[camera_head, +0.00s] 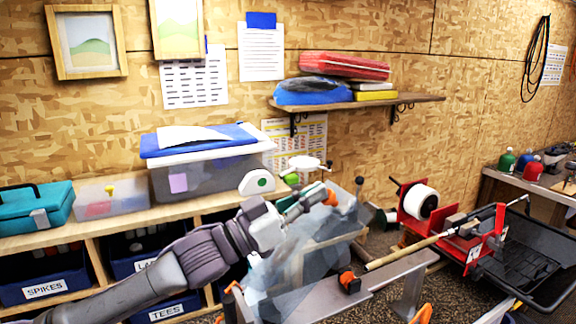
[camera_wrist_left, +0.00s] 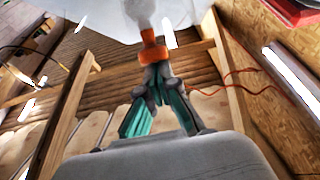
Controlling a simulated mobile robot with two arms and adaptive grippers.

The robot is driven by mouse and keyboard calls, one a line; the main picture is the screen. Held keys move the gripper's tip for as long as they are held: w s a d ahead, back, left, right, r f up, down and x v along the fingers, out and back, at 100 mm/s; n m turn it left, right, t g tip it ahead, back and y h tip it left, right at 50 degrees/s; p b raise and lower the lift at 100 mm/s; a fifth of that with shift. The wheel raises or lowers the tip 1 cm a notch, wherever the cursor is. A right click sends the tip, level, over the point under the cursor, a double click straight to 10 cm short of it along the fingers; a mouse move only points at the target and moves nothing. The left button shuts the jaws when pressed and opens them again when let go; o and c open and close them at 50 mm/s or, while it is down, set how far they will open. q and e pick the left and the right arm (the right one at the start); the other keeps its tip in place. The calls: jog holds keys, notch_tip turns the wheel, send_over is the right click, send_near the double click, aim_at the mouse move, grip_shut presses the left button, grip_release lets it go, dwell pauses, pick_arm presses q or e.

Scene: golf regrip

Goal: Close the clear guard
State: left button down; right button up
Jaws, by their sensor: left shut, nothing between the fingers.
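The clear guard (camera_head: 292,252) is a see-through panel on the grey metal bench, raised and tilted, partly behind my left arm in the head view. An orange knob (camera_head: 331,197) is near its upper edge. My left gripper (camera_head: 321,190) is shut and empty, its tips at the orange knob. In the left wrist view, the gripper's teal fingers (camera_wrist_left: 157,82) meet just below the orange knob (camera_wrist_left: 153,48); whether they touch it I cannot tell. My right gripper is out of view.
A golf club shaft (camera_head: 420,244) lies across the bench and the red stand (camera_head: 468,248) at right. An orange-and-black clamp (camera_head: 348,282) is on the bench front. A shelf (camera_head: 100,222) with bins stands behind my left arm.

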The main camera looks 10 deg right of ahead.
aim_at(325, 204)
pick_arm(q)
jog(key=shift+w+d+f+y+p, duration=0.2)
jog(key=shift+d+f+y+p, duration=0.1)
jog(key=shift+d+p, duration=0.2)
jog(key=shift+w+d+f+y+p, duration=0.2)
jog(key=shift+d+f+p, duration=0.15)
jog(key=shift+d, duration=0.15)
jog(key=shift+d+f, duration=0.25)
jog(key=shift+f, duration=0.1)
